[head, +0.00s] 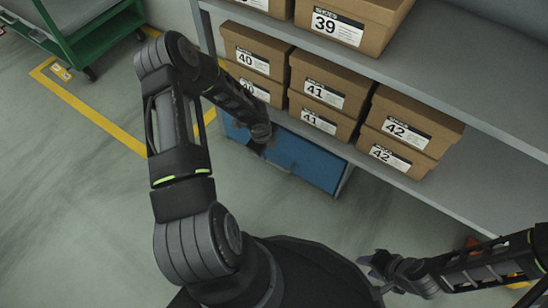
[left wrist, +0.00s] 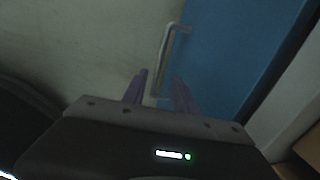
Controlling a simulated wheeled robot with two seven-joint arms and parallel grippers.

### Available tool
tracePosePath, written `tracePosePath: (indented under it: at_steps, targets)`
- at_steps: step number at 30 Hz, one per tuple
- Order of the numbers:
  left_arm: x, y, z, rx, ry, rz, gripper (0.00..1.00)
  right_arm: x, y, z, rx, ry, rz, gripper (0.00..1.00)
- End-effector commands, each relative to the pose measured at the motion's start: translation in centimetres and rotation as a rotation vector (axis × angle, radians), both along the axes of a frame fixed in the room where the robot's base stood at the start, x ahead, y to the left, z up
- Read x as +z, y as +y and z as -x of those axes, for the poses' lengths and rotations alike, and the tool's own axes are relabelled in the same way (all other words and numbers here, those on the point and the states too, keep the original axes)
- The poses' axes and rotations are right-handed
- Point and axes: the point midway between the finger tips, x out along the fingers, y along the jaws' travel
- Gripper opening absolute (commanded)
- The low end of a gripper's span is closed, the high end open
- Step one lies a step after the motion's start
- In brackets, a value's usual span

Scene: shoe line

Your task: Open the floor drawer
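The floor drawer is the blue front (head: 305,162) under the shelf in the head view. It fills the upper right of the left wrist view (left wrist: 222,55). Its pale bar handle (left wrist: 165,58) stands off the blue front there. My left gripper (left wrist: 159,90) is open, with its two fingers on either side of the handle's near end; I cannot tell if they touch it. In the head view my left gripper (head: 261,146) is at the drawer front, with its fingers mostly hidden. My right gripper (head: 374,264) is at the lower right, away from the drawer; its opening is unclear.
Shoe boxes (head: 323,88) labelled 39 to 42 stand on the grey shelves above the drawer. The shelf edge (head: 440,200) runs to the lower right. A green cart (head: 95,35) stands at the upper left. The floor before the drawer is clear, with yellow lines (head: 95,110).

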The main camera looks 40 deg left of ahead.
Motion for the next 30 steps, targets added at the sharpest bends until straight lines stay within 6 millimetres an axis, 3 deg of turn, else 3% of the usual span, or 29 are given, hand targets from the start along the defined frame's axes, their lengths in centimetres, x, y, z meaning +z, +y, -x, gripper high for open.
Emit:
tracePosePath:
  at_steps: [7,18,30]
  targets:
    - [-1.5,-0.1,-0.2,0.002,0.002,0.002,0.34,-0.8,0.0,-0.1,-0.001,-0.002,0.000,0.36]
    - [-6.9,-0.1,-1.2,0.003,0.001,0.003,0.34,-3.4,0.1,-0.5,-0.007,-0.012,0.002,0.36]
    - [-7.7,-0.1,-1.5,0.002,0.000,0.002,0.34,-3.6,0.1,-0.6,-0.008,-0.016,0.003,0.36]
